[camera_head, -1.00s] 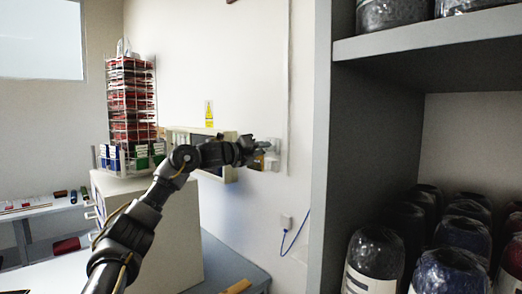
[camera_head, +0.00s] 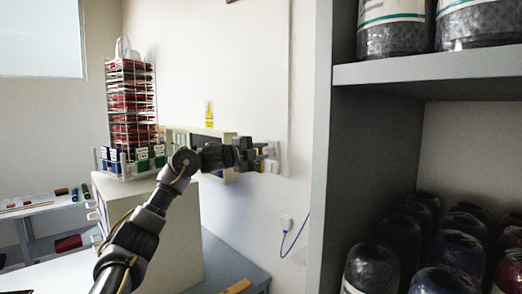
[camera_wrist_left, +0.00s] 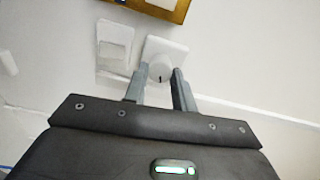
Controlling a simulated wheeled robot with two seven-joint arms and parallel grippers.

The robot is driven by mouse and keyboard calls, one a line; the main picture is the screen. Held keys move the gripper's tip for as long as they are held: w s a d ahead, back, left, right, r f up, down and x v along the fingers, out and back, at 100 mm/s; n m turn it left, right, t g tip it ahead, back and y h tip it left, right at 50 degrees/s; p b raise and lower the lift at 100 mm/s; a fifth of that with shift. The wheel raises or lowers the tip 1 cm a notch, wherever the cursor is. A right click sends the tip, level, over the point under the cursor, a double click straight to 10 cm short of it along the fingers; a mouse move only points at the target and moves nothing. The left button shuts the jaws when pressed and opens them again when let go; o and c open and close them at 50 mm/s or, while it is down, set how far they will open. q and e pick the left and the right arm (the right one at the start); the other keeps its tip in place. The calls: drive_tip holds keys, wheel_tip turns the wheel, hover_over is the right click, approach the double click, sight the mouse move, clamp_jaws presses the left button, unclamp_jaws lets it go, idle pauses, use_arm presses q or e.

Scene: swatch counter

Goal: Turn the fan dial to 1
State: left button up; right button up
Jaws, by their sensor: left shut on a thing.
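The fan dial (camera_wrist_left: 158,70) is a small round white knob with a dark mark, on a square white wall plate (camera_wrist_left: 168,49) in the left wrist view. My left gripper (camera_wrist_left: 160,73) has one finger on each side of the dial and is shut on it. In the head view, my left gripper (camera_head: 264,153) is at the wall, and its fingers mostly hide the dial there. I cannot read any numbers around the dial. My right gripper is not in view.
A white switch plate (camera_wrist_left: 115,44) sits left of the dial plate. A wood-framed item (camera_wrist_left: 163,8) is just above. A grey shelf (camera_head: 335,150) with dark wrapped rolls stands at the right. A rack of swatches (camera_head: 132,110) stands on a pale cabinet at left.

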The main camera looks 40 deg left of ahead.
use_arm(q)
drive_tip(key=n+p, duration=0.1)
drive_tip(key=n, duration=0.4)
drive_tip(key=shift+n, duration=0.4)
idle(0.4)
drive_tip(key=o, duration=1)
drive_tip(key=shift+s, duration=0.1)
